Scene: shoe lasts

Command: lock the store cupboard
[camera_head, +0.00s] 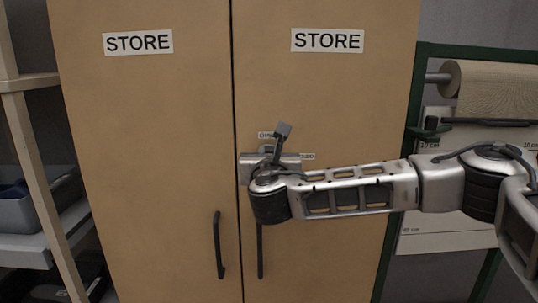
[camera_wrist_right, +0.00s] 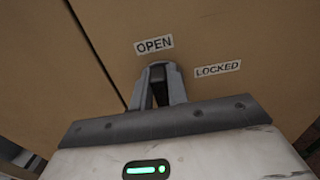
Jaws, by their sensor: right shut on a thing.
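The store cupboard (camera_head: 150,120) has two tan doors, both closed, each with a STORE sign. On the right door, an OPEN label (camera_wrist_right: 154,45) and a LOCKED label (camera_wrist_right: 218,69) sit around the lock, LOCKED to the right of OPEN. My right gripper (camera_wrist_right: 158,88) is at the lock, just below the OPEN label, its fingers shut on a dark lock knob (camera_wrist_right: 160,93). The knob's visible end lies on the OPEN side. In the head view my right wrist covers the knob and part of the labels. My left gripper is out of view.
Two dark vertical door handles, left (camera_head: 218,245) and right (camera_head: 260,252), flank the seam below my wrist. A shelf with a grey bin (camera_head: 30,212) stands at left. A green-framed stand with a paper roll (camera_head: 495,85) is at right, behind my right arm.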

